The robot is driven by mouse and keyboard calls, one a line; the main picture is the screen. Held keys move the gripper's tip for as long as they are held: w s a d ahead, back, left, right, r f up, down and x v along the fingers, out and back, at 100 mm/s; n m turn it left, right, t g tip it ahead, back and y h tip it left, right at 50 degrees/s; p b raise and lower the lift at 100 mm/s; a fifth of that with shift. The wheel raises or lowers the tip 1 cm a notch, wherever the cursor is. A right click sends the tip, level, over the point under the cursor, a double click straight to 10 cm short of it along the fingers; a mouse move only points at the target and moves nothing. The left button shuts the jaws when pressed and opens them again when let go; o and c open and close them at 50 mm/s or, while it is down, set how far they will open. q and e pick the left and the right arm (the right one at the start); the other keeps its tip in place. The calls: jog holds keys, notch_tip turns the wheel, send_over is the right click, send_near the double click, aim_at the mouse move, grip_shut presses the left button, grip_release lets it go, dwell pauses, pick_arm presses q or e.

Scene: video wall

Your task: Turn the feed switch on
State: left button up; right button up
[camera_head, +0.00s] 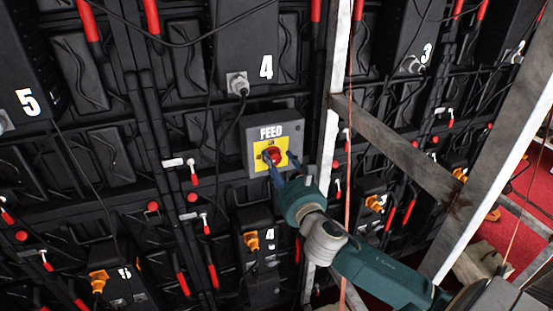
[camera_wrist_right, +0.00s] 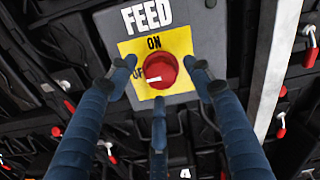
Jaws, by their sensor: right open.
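The feed switch is a red round knob (camera_wrist_right: 161,70) on a yellow plate, set on a grey box (camera_head: 254,135) labelled FEED. It also shows in the head view (camera_head: 273,154). In the right wrist view, ON is printed above the knob and a partly covered OFF at its left. The knob's white mark points left, towards OFF. My right gripper (camera_head: 278,162) is open in front of the box. Its blue fingers stand left, right and below the knob; I cannot tell whether any touches it. My left gripper is not in view.
Black video-wall panels with cables and red-handled latches surround the box. A grey metal upright (camera_head: 329,130) stands just right of the box, with a diagonal brace (camera_head: 400,150) further right. A thin orange cable hangs by the upright, near my right arm.

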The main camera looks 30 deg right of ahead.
jog(key=shift+w+d, duration=0.1)
jog(key=shift+w, duration=0.4)
jog(key=c, duration=1.1)
jog(key=shift+c, duration=0.2)
